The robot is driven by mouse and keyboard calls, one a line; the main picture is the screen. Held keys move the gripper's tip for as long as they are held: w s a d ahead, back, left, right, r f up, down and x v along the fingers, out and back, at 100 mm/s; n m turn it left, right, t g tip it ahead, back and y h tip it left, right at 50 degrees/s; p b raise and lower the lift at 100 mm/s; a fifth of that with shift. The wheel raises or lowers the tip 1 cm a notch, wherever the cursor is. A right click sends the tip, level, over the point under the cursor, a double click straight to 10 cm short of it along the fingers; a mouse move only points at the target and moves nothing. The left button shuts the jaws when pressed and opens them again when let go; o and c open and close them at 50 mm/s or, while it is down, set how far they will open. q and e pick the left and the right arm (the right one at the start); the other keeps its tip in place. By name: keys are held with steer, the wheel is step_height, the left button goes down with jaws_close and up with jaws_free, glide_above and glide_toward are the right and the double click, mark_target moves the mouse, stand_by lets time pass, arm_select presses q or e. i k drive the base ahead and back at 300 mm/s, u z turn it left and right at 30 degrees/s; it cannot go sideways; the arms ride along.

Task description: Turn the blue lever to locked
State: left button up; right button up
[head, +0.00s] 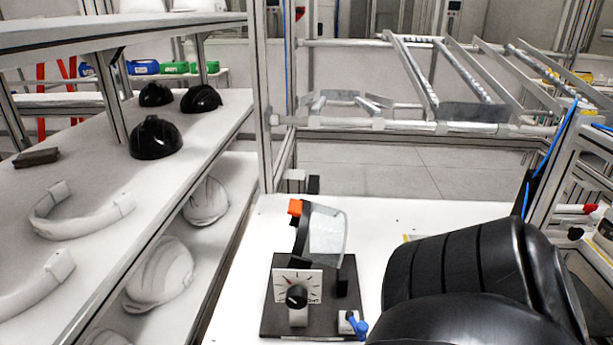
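The small blue lever (357,324) sits on a white block (346,319) at the front right corner of a dark base plate (276,322). Its blue arm slants down to the right. I cannot read any locked or unlocked marking at this size. The same plate carries a white dial panel (311,277) with a black knob (296,297) and, behind it, a clear visor-like shield (327,236) with an orange piece (295,207) at its top left. Neither of my grippers shows in the head view.
The fixture stands on a white table (377,218). A large black form close to the camera hides the table's lower right. A shelf unit (85,180) on the left holds black helmets (156,139) above and white helmets (162,275) below. Table behind the fixture is clear.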

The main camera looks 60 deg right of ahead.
mark_target(356, 321)
steer(key=z, duration=1.5)
